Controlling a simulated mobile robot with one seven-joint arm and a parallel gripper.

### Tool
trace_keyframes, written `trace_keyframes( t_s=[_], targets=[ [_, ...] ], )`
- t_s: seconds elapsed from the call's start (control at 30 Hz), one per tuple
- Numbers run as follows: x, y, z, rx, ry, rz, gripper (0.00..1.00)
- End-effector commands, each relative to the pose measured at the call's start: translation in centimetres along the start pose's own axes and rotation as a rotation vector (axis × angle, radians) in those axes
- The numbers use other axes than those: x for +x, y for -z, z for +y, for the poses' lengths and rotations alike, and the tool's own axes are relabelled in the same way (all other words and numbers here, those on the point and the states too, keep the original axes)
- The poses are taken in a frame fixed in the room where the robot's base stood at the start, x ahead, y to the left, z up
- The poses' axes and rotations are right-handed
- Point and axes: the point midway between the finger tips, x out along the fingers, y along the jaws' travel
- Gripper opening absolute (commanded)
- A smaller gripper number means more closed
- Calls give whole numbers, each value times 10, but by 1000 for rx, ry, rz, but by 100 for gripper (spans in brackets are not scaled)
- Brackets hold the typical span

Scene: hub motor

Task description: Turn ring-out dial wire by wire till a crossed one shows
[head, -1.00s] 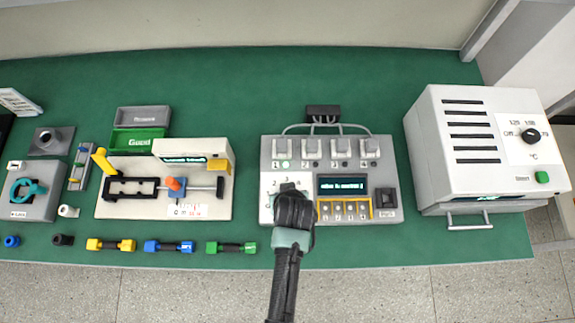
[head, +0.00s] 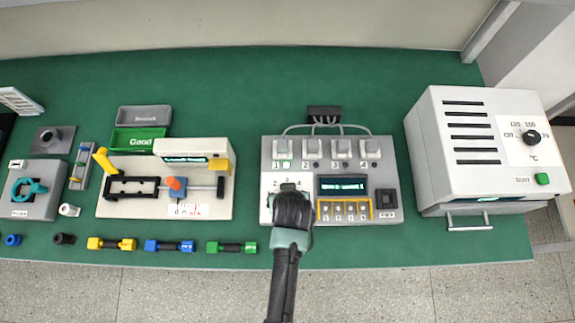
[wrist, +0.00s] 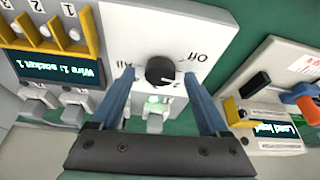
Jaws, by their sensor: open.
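The ring-out tester (head: 387,150) is a grey box with a row of numbered sockets on top. Its display (head: 343,186) is lit; in the wrist view the display (wrist: 60,70) reads "Wire 1: socket 1". A green light (wrist: 157,101) glows by socket 1. The black dial (wrist: 160,71) sits on a white panel with "Off" and number marks; its exact pointer position is hard to read. My gripper (wrist: 160,76) is open, its two blue fingers on either side of the dial; contact cannot be told. In the head view my gripper (head: 291,208) hides the dial.
A black cable block (head: 323,112) stands behind the tester. A white oven (head: 455,150) is at right. A fixture (head: 120,205) with a blue-and-orange clamp, bins (head: 140,140) and several coloured parts lie at left. Green bench is clear at the back.

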Motion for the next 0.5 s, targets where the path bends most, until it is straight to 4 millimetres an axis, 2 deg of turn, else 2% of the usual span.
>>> trace_keyframes(
  t_s=[0.17,0.27,0.5],
  targets=[
    [-6,0,0,0,1,0,79],
    [-16,0,-1,0,1,1,79],
    [-57,0,-1,-1,0,2,79]
  ],
)
